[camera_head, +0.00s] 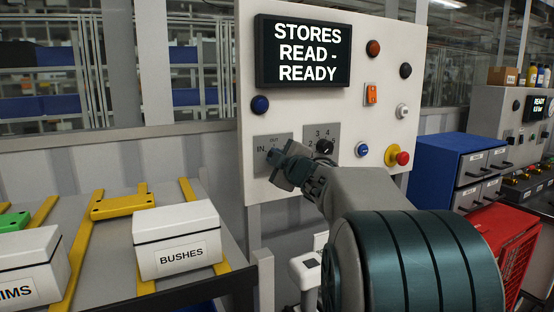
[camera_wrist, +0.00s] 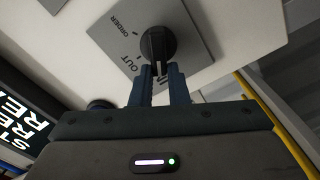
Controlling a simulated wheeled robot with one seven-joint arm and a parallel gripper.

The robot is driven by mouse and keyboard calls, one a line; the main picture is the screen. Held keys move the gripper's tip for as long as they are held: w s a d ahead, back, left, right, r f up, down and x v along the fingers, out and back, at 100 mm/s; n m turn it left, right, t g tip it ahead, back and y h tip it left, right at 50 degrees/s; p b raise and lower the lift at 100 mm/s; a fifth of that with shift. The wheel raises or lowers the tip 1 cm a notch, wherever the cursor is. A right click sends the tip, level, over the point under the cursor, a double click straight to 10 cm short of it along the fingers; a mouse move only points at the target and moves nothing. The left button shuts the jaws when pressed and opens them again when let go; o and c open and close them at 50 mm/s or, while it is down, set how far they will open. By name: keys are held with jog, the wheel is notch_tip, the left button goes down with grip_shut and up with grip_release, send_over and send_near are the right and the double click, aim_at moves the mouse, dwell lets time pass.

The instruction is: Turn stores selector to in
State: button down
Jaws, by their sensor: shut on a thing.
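The stores selector is a black knob (camera_wrist: 157,44) on a grey plate (camera_wrist: 187,33) marked ORDER, OUT and IN. A white line on the knob points down in the wrist view, between OUT and the partly covered IN. My gripper (camera_wrist: 159,73) has its two blue fingers shut on the knob's lower part, one on each side. In the head view, my gripper (camera_head: 277,158) is against the plate (camera_head: 261,142) on the white panel and hides the knob.
The panel's display (camera_head: 306,52) reads STORES READ - READY. A second selector (camera_head: 325,146) with numbers is close right of my gripper. A red emergency button (camera_head: 402,158) and a blue button (camera_head: 362,149) are further right. A BUSHES box (camera_head: 178,238) stands on the left bench.

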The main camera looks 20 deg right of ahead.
jog(key=c, duration=1.4)
grip_release()
jog(key=s, duration=1.4)
jog(key=shift+d, duration=0.2)
jog(key=shift+w, duration=0.1)
